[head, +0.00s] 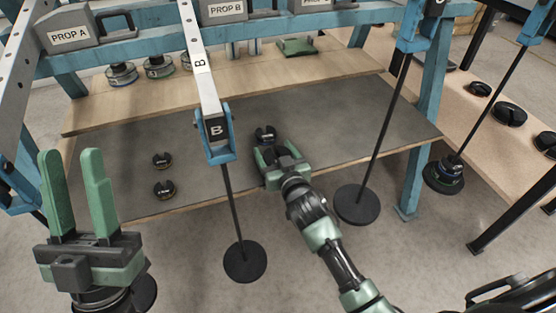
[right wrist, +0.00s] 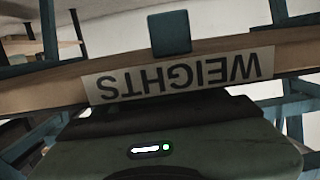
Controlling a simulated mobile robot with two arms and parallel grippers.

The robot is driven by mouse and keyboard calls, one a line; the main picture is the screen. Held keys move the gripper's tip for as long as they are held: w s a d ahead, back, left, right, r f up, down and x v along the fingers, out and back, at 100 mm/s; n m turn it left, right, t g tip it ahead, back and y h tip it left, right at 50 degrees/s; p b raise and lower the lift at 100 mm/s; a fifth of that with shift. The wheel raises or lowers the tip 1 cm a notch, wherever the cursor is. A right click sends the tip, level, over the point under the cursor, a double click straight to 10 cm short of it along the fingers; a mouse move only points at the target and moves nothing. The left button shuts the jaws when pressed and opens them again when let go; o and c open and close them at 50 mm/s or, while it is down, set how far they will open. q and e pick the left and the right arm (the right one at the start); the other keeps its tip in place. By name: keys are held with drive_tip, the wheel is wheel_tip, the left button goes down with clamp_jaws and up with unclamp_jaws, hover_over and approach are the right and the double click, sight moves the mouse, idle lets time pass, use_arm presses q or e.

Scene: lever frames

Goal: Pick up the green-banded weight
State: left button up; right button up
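Dark slotted weights lie on the grey mat: one (head: 265,133) at the middle, and two at the left, one behind (head: 162,160) and one in front (head: 164,189). Their bands are too small for me to name a green one surely. My right gripper (head: 275,151) is low over the mat, fingers apart, just in front of the middle weight; whether it touches is unclear. The right wrist view shows only the gripper body, not the fingertips or a weight. My left gripper (head: 71,155) is open and empty, fingers up, at the lower left.
A beam lever marked B (head: 207,85) hangs over the mat, with a rod and disc (head: 245,262) below. Another rod and disc (head: 357,204) stands at right. Banded weights (head: 158,66) sit on the rear wooden board. A WEIGHTS label (right wrist: 180,75) shows upside down in the right wrist view.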

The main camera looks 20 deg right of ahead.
drive_tip(key=c, duration=1)
drive_tip(key=shift+r, duration=0.25)
clamp_jaws()
